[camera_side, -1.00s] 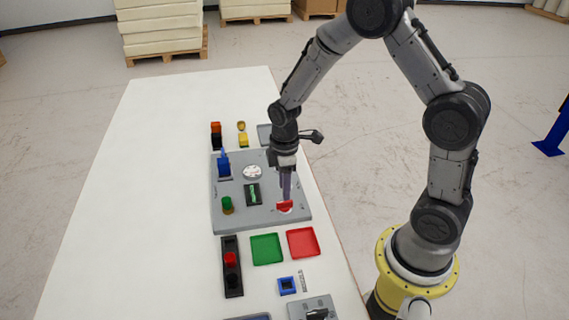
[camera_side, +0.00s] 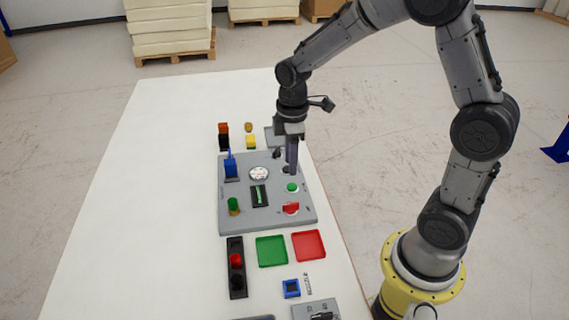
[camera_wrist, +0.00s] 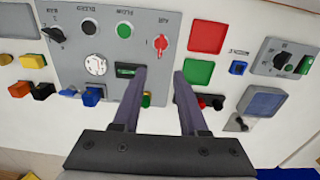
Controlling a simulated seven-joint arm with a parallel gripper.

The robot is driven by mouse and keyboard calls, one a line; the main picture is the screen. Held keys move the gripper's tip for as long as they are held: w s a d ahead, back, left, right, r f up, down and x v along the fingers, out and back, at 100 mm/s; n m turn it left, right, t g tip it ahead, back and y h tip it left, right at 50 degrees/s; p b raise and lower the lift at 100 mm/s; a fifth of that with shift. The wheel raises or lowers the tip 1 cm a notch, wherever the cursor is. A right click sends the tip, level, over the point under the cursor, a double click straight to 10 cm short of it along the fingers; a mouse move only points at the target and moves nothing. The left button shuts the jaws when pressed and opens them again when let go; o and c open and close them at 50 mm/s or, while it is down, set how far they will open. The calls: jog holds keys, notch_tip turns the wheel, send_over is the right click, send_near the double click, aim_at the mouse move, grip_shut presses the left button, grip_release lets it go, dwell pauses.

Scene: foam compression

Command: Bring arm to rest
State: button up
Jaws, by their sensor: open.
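My gripper (camera_side: 291,172) hangs above the right part of a grey control panel (camera_side: 236,222), with its fingers pointing down. In the wrist view, the two fingers (camera_wrist: 160,74) are apart with nothing between them. The panel carries a red knob (camera_side: 291,208), a green button (camera_side: 292,188), a white dial (camera_side: 259,174) and a green-lit display (camera_side: 258,195). The red knob also shows clear of the fingers in the wrist view (camera_wrist: 160,43). A black button (camera_wrist: 89,27) is partly behind the fingers in the side view.
A green tray (camera_side: 271,251) and a red tray (camera_side: 308,245) lie in front of the panel. A black holder (camera_side: 237,282), a blue block (camera_side: 291,288) and a grey switch box (camera_side: 316,310) are nearer. The table's left side is bare. Pallets (camera_side: 175,50) stand far behind.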

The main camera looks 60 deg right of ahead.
jog(key=s+a+r+m+t, duration=0.15)
jog(key=s+r+t, duration=0.4)
jog(key=r, duration=0.85)
jog(key=s+a+m, duration=0.2)
jog(key=s+m, duration=0.5)
jog(key=s, duration=0.6)
jog(key=shift+s+f+m, duration=0.3)
jog(key=shift+f+m, duration=0.05)
jog(key=shift+f, duration=0.05)
